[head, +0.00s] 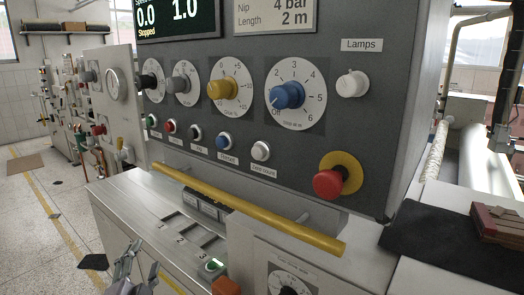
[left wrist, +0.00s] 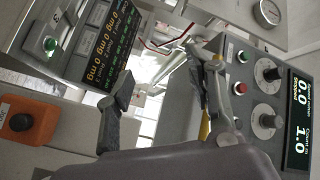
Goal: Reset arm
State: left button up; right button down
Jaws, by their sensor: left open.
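My left gripper (head: 130,272) is at the bottom left of the head view, in front of the machine's lower ledge. Its fingers are apart and hold nothing. In the left wrist view the two fingers of the left gripper (left wrist: 166,92) stand apart with empty space between them. The control panel (head: 300,170) is a dark grey face with dials and buttons, above and to the right of the gripper. It also shows at the right of the left wrist view. My right gripper is in neither view.
A yellow bar (head: 250,210) runs along the panel's lower front. A red emergency button (head: 328,183) sticks out at the panel's right. A blue knob (head: 287,95) sits mid-panel. A lower ledge has numbered slots and a lit green switch (head: 214,264). Open floor (head: 30,220) lies left.

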pick_arm(q)
jog(key=s+f+n+g, duration=0.45)
jog(key=s+f, duration=0.25)
jog(key=f, duration=0.5)
jog(key=s+d+f+n+g+h, duration=0.1)
jog(key=s+d+f+n+g, duration=0.15)
jog(key=s+f+g, duration=0.6)
jog(key=s+d+f+n+g+h, duration=0.1)
jog(key=s+d+f+h, duration=0.15)
jog(key=s+f, duration=0.7)
jog(key=s+f+g, duration=0.1)
jog(key=s+f, duration=0.2)
jog(key=f, duration=0.8)
jog(key=s+f+g, duration=0.1)
jog(key=s+f, duration=0.2)
jog(key=f, duration=0.8)
jog(key=s+a+f, duration=0.2)
jog(key=s+f, duration=1.4)
jog(key=shift+a+f+m+g+y+b, duration=0.25)
jog(key=shift+m+g+y+b, duration=0.05)
jog(key=shift+g+y+b, duration=0.15)
